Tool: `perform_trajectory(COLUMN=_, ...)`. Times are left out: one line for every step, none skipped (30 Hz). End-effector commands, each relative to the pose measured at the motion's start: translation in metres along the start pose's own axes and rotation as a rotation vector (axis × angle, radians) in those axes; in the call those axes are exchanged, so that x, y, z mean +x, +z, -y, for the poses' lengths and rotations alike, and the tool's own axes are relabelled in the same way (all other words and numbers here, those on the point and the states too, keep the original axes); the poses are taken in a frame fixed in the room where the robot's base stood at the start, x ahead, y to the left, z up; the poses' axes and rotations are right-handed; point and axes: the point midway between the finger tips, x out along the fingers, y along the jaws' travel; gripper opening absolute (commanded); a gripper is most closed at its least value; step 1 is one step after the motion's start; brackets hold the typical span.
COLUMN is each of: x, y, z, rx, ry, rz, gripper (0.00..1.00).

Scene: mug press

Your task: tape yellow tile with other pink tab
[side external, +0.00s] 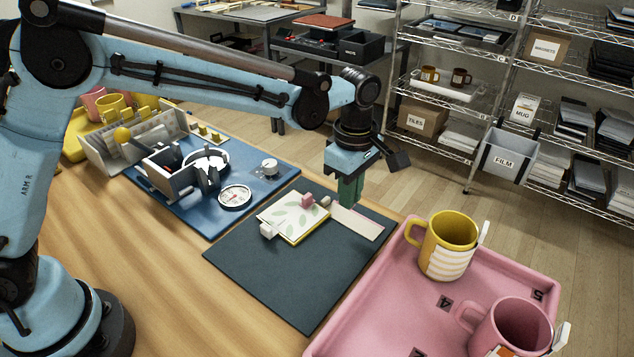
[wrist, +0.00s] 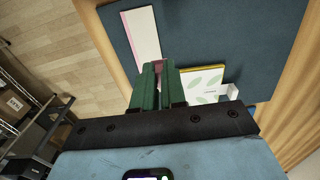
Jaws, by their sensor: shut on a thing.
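The yellow tile (side external: 296,219) lies on the dark mat, yellow at its edge and covered by a white sheet with green leaves. Part of it shows in the wrist view (wrist: 203,80). A pink tab (side external: 307,199) sits at its far edge, and a white block (side external: 268,231) is at its near left edge. My gripper (side external: 348,205), with green fingers, is right of the tile, above the mat. In the wrist view its fingers are shut on a small dark pink piece (wrist: 158,67), apparently a pink tab. The fingers hide part of the tile.
A pale strip (side external: 358,222) with a pink edge lies on the dark mat (side external: 300,285) close to my gripper. A pink tray (side external: 385,290) with a yellow mug (side external: 447,245) and a pink mug (side external: 512,325) stands at right. A blue board (side external: 215,225) with a press is at left.

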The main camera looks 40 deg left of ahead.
Motion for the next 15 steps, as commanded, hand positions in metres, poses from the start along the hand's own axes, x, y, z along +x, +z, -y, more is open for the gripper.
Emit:
perform_trajectory(x=-0.008, y=0.009, z=0.010, rx=0.005, ry=0.000, rz=0.000, gripper=0.00)
perform_trajectory(x=-0.012, y=0.013, z=0.015, rx=0.004, ry=0.000, rz=-0.001, gripper=0.00)
perform_trajectory(x=-0.017, y=0.020, z=0.021, rx=0.005, ry=0.000, rz=-0.001, gripper=0.00)
perform_trajectory(x=-0.021, y=0.024, z=0.026, rx=0.004, ry=0.000, rz=-0.001, gripper=0.00)
perform_trajectory(x=-0.025, y=0.028, z=0.031, rx=0.004, ry=0.000, rz=-0.001, gripper=0.00)
perform_trajectory(x=-0.029, y=0.033, z=0.036, rx=0.004, ry=0.000, rz=-0.001, gripper=0.00)
perform_trajectory(x=-0.033, y=0.037, z=0.040, rx=0.003, ry=0.000, rz=-0.001, gripper=0.00)
perform_trajectory(x=-0.036, y=0.041, z=0.044, rx=0.004, ry=0.000, rz=-0.001, gripper=0.00)
perform_trajectory(x=-0.040, y=0.045, z=0.049, rx=0.002, ry=0.000, rz=-0.001, gripper=0.00)
perform_trajectory(x=-0.042, y=0.048, z=0.052, rx=0.002, ry=0.000, rz=-0.001, gripper=0.00)
perform_trajectory(x=-0.044, y=0.051, z=0.054, rx=0.003, ry=0.000, rz=-0.001, gripper=0.00)
perform_trajectory(x=-0.047, y=0.053, z=0.058, rx=0.001, ry=0.000, rz=-0.001, gripper=0.00)
perform_trajectory(x=-0.049, y=0.055, z=0.060, rx=0.001, ry=0.000, rz=-0.001, gripper=0.00)
perform_trajectory(x=-0.050, y=0.057, z=0.061, rx=0.001, ry=0.000, rz=-0.001, gripper=0.00)
perform_trajectory(x=-0.052, y=0.059, z=0.063, rx=0.004, ry=0.000, rz=-0.001, gripper=0.00)
